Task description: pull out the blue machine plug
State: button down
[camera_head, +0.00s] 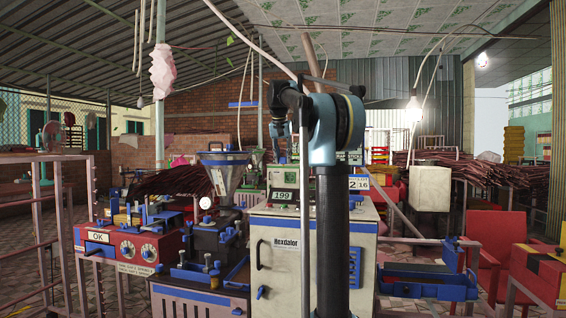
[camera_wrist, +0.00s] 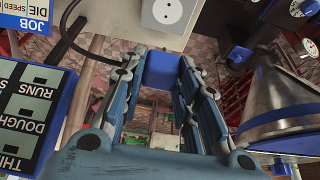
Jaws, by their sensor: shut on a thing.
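In the wrist view, the blue plug (camera_wrist: 160,68) is a small block held between the two fingertips of my gripper (camera_wrist: 160,72). The fingers are shut on its sides. A dark cable (camera_wrist: 66,38) curves on the left and seems to run to the plug. A white round socket (camera_wrist: 162,14) with small holes is at the top of the wrist view. Its face is bare, and the plug appears apart from it, with a visible gap. In the head view my arm hides the gripper, plug and socket.
A metal hopper (camera_wrist: 270,95) with a blue rim stands right of my fingers; it also shows in the head view (camera_head: 222,172). A blue sign board (camera_wrist: 35,100) is close on the left. A pale cabinet (camera_head: 275,255) and red machine (camera_head: 125,248) stand ahead.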

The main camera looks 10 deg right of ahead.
jog(key=shift+r, duration=2.1)
